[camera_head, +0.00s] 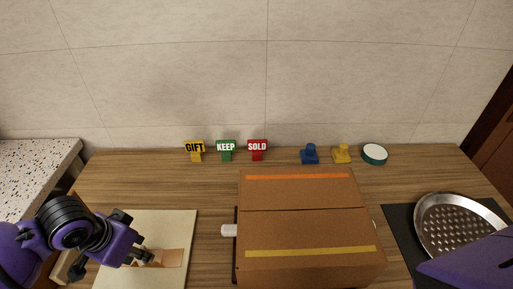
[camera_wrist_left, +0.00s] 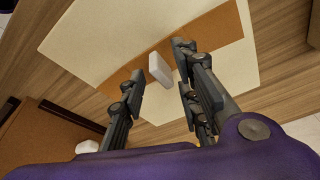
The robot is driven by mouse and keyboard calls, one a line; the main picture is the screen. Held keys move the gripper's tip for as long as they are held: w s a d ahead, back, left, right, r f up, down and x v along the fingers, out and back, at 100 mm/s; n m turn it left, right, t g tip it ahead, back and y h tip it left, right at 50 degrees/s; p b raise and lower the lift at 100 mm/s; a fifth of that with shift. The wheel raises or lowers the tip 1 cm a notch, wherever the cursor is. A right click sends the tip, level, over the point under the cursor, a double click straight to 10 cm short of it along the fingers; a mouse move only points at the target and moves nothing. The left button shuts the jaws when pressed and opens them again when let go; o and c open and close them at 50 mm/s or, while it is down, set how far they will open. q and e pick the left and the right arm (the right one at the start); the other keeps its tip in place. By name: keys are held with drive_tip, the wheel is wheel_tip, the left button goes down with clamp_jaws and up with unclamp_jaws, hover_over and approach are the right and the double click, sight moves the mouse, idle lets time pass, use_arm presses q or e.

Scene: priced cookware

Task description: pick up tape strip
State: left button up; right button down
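A brown tape strip (camera_head: 172,258) lies on a cream board (camera_head: 178,222) at the front left of the table. In the left wrist view the strip (camera_wrist_left: 217,31) crosses the board (camera_wrist_left: 90,32) at a slant. A small white block (camera_wrist_left: 160,69) sits over the strip. My left gripper (camera_head: 146,257) is low over the board. In the wrist view its fingers (camera_wrist_left: 161,66) are apart, one on each side of the white block, with gaps visible. Whether the block is fixed to the strip I cannot tell. My right gripper is out of view; only part of my purple right arm shows.
A brown box (camera_head: 300,228) with orange and yellow strips on top and a white handle (camera_head: 229,230) stands mid-table. GIFT (camera_head: 195,149), KEEP (camera_head: 226,149) and SOLD (camera_head: 257,149) signs, stamps and a round tin (camera_head: 374,154) line the back. A perforated pan (camera_head: 455,225) is right.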

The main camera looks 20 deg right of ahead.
use_arm(q)
drive_tip(key=shift+f, duration=0.3)
drive_tip(key=shift+w, duration=0.1)
clamp_jaws()
